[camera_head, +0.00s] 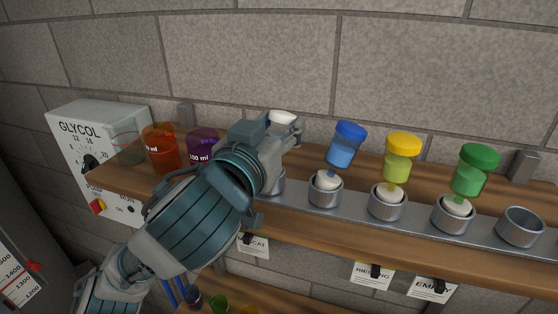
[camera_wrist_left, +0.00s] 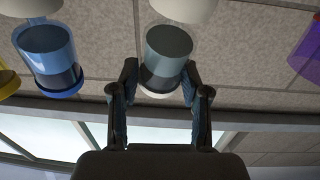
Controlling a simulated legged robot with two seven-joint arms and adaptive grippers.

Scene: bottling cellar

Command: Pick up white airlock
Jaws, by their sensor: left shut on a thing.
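The white airlock shows its white cap (camera_head: 283,117) in the head view, above my left gripper (camera_head: 284,135). In the left wrist view, its clear greyish body (camera_wrist_left: 168,45) sits between the two fingers, with a white cap at one end and a pale stopper at the other. My left gripper is shut on it. The arm hides the airlock's lower part in the head view. I cannot tell whether its stopper still sits in the metal cup (camera_head: 279,184) below. My right gripper is not in view.
Blue (camera_head: 342,150), yellow (camera_head: 400,157) and green (camera_head: 475,170) airlocks stand in metal cups along the wooden shelf (camera_head: 530,260). An empty cup (camera_head: 521,224) is at right. Orange (camera_head: 161,150) and purple (camera_head: 203,146) beakers and a glycol box (camera_head: 95,125) are at left. A stone wall stands behind.

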